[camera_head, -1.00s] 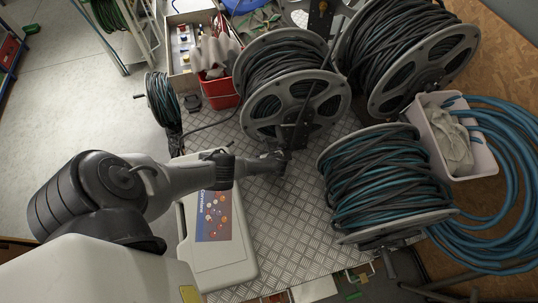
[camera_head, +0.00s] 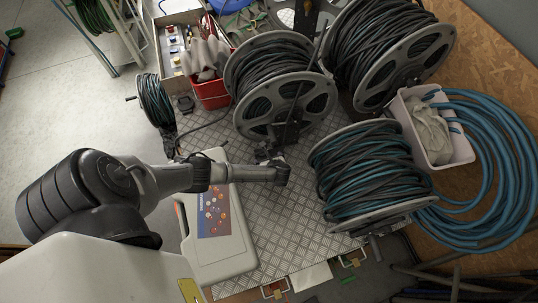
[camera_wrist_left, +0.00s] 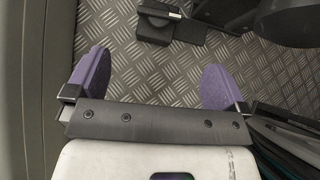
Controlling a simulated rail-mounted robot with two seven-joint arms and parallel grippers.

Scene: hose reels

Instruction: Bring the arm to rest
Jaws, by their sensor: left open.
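My left arm comes in from the left in the head view, over a white case with a coloured label (camera_head: 230,250). My left gripper (camera_head: 268,153) is just in front of the middle hose reel (camera_head: 278,80), above the metal tread-plate surface (camera_head: 265,225). In the left wrist view, the two purple fingers of my left gripper (camera_wrist_left: 152,80) are spread wide. Only bare tread plate shows between them, so it is empty. A dark block-shaped part (camera_wrist_left: 155,22) lies on the plate beyond the fingertips. My right gripper is not in view.
A blue-and-black hose reel (camera_head: 365,175) stands right of my gripper. Another large reel (camera_head: 385,50) stands behind. A small reel (camera_head: 155,100), a red bin (camera_head: 213,93) and a white bin with cloth (camera_head: 437,130) surround the area. Blue hose (camera_head: 500,160) lies coiled at right.

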